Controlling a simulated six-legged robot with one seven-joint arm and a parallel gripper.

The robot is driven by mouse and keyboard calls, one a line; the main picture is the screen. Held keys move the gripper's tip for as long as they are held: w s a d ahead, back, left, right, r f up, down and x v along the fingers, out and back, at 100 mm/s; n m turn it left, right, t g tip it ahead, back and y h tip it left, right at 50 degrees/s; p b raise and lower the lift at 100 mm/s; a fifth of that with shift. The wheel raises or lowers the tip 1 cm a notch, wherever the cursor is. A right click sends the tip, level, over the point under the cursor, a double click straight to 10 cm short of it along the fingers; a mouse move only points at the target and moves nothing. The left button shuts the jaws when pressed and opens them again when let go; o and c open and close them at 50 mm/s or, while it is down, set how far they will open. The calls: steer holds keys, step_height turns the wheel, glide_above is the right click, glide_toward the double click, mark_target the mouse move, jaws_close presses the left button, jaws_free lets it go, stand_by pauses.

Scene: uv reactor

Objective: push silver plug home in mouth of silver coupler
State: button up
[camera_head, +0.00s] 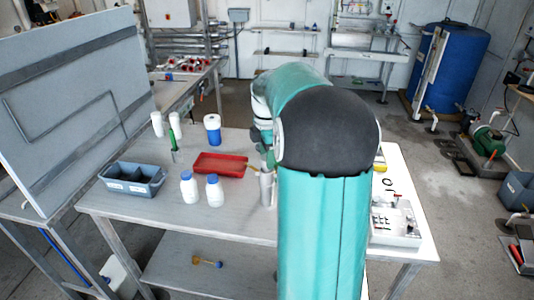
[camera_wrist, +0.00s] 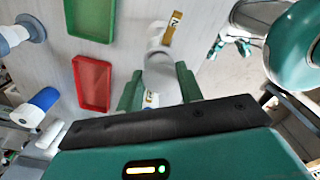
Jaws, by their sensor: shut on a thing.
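In the wrist view my gripper (camera_wrist: 158,84) has its two dark green fingers closed on the sides of a silver cylinder (camera_wrist: 160,77), which looks like the silver plug. A small printed label shows on its near end. Just beyond it is a pale silver piece (camera_wrist: 157,34), likely the silver coupler, beside a tan tag (camera_wrist: 173,28) marked 2. The two pieces look in line; I cannot tell how deep the plug sits. In the head view a silver upright cylinder (camera_head: 266,188) shows at the left edge of my arm, which hides the gripper and most of the work.
A red tray (camera_head: 220,163), blue-capped white bottles (camera_head: 190,188) and a grey-blue bin (camera_head: 132,179) stand on the table's left. A green tray (camera_wrist: 92,18) shows in the wrist view. A switch box (camera_head: 396,222) stands on the right. The table's front left is clear.

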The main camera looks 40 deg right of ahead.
steer(key=shift+f, duration=0.75)
steer(key=o, duration=1.1)
steer(key=shift+c, duration=0.2)
step_height(320, 180, up, 14)
steer(key=shift+f, duration=0.1)
